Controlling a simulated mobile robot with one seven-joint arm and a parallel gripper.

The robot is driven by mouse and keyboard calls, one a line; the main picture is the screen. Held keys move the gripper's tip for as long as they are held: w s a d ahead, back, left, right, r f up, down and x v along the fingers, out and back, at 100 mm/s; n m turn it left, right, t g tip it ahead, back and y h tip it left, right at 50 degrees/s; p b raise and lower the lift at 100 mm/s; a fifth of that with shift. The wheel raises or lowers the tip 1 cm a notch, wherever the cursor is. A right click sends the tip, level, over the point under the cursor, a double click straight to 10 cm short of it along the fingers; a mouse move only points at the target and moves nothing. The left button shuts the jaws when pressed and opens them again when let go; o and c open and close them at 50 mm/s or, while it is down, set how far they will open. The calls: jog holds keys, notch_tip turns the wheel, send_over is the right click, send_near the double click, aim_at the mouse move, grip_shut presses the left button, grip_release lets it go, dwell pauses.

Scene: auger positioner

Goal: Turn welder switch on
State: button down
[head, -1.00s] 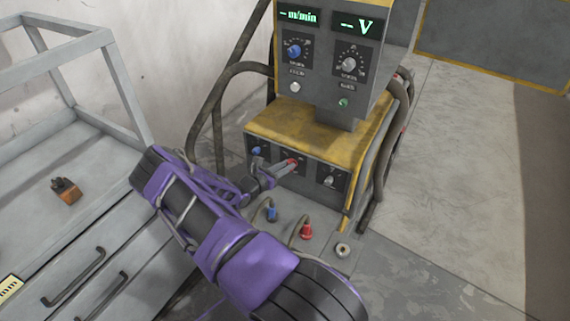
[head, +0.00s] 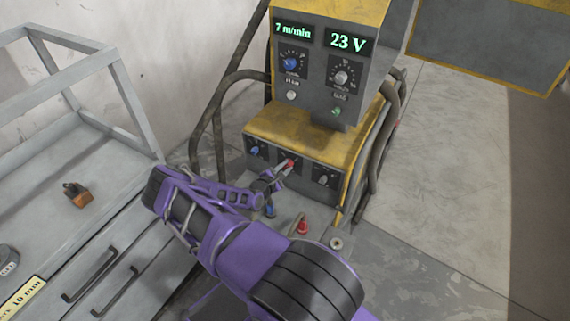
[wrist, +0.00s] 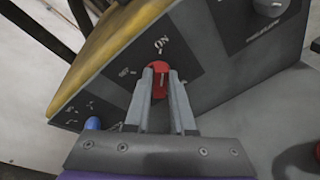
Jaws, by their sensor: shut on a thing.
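The welder (head: 335,75) stands on the floor with a yellow top and grey front. Its displays (head: 322,36) are lit and read 7 m/min and 23 V. The red switch (wrist: 161,78) is on the lower front panel, with its white mark toward the ON label (wrist: 162,45). It also shows in the head view (head: 291,162). My gripper (wrist: 161,72) is shut on the red switch, one finger on each side. The fingers cover part of the knob.
A blue knob (head: 254,151) and a grey knob (head: 322,180) flank the switch. Red (head: 303,228) and blue (head: 270,211) cable plugs sit below. A grey bench with drawers (head: 110,240) stands at left, bearing an orange-black item (head: 78,194). Floor at right is clear.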

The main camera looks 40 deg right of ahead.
jog(key=shift+m, duration=0.3)
dwell(0.4)
jog(key=c, duration=0.8)
grip_release()
jog(key=shift+o, duration=0.2)
jog(key=v, duration=1.7)
jog(key=shift+s+a, duration=0.2)
jog(key=shift+s, duration=0.15)
